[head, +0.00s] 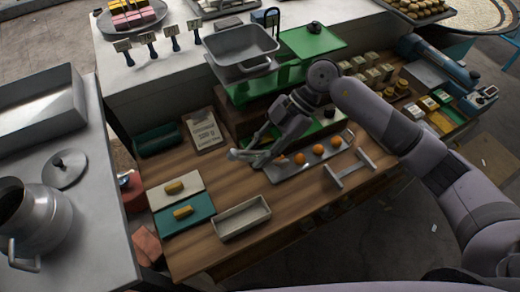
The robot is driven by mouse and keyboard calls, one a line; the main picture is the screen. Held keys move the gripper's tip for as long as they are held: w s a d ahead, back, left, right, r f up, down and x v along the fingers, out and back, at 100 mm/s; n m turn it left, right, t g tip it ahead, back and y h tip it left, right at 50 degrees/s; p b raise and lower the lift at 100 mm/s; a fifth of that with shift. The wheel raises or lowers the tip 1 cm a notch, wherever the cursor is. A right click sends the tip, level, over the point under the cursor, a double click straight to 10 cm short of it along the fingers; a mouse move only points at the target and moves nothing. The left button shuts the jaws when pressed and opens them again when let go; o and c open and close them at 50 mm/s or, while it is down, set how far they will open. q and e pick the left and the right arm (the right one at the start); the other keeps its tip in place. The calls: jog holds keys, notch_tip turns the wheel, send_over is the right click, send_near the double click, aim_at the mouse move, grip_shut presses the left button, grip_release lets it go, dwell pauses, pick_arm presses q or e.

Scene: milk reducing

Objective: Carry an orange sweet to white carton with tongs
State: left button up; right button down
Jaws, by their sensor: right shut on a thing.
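Several orange sweets (318,149) sit in a row on a grey tray (292,171) on the wooden table. The leftmost orange sweet (282,162) is close beside my right gripper (263,146), which reaches in from the upper right. That gripper is shut on what looks like the pale grey tongs (243,155), at the tray's left end. I cannot tell whether the tongs touch a sweet. The white carton (242,220), a low, open, rectangular box, stands at the table's front, left of the tray, and looks empty. My left gripper is out of view.
A pale H-shaped stand (349,168) is right of the tray. A green scale (262,82) stands behind. A clipboard (205,131) lies at the back left.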

notch_tip(320, 180, up, 8)
jog(key=p, duration=0.4)
jog(key=shift+w, duration=0.1)
